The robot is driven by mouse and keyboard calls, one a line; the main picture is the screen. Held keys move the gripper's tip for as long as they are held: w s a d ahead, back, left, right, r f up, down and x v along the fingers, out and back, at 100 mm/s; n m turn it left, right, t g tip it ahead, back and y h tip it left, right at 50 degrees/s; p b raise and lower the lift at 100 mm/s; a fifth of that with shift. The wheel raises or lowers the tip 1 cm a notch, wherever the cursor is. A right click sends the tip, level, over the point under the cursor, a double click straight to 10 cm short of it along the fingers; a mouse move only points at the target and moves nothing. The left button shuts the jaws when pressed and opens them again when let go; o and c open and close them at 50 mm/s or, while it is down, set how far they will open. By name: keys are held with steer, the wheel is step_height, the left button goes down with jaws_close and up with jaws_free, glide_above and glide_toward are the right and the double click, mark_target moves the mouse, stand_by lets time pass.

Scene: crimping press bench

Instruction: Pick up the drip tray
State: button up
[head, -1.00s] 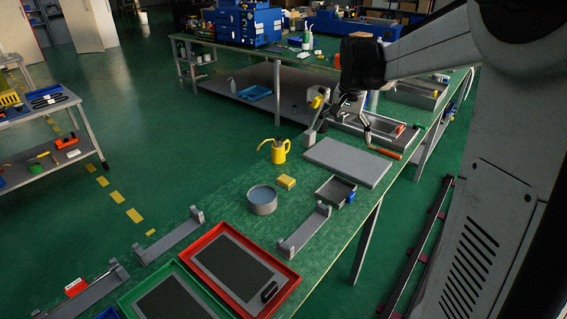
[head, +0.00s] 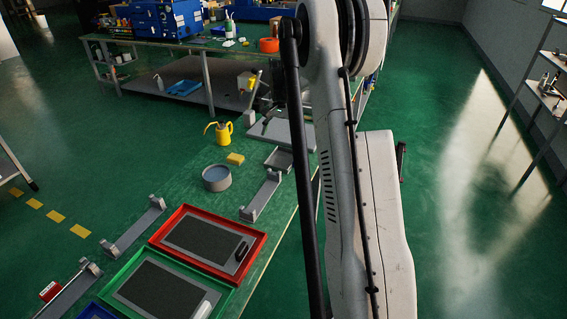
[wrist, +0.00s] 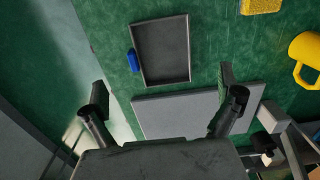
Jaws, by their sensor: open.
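The drip tray is probably the small shallow dark grey tray (wrist: 162,48) with a blue tab (wrist: 133,60) on its side. It lies flat on the green bench and is empty. In the head view the tray (head: 279,159) is partly cut off by my arm. My gripper (wrist: 162,86) is open and empty in the wrist view, its two fingers apart. It is above the bench, with the tray ahead of the fingertips in the picture. No contact shows. In the head view my gripper is hidden behind the arm.
A grey flat plate (wrist: 185,108) lies beside the tray, beneath the fingers in the wrist view. A yellow sponge (head: 235,159), yellow can (head: 223,133), round grey bowl (head: 216,178), grey bracket (head: 262,196) and red-rimmed tray (head: 172,219) are nearby. The bench edge is close.

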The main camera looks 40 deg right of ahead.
glide_above(284, 161)
steer(key=a, duration=0.1)
step_height(284, 161, down, 5)
steer(key=shift+s, duration=0.15)
steer(key=f, duration=0.2)
steer(key=d+f, duration=0.1)
steer(key=f, duration=0.1)
steer(key=shift+f+b, duration=0.2)
steer(key=shift+b, duration=0.15)
steer(key=shift+f, duration=0.4)
steer(key=shift+c, duration=0.4)
steer(key=c, duration=0.9)
steer(key=shift+r, duration=0.15)
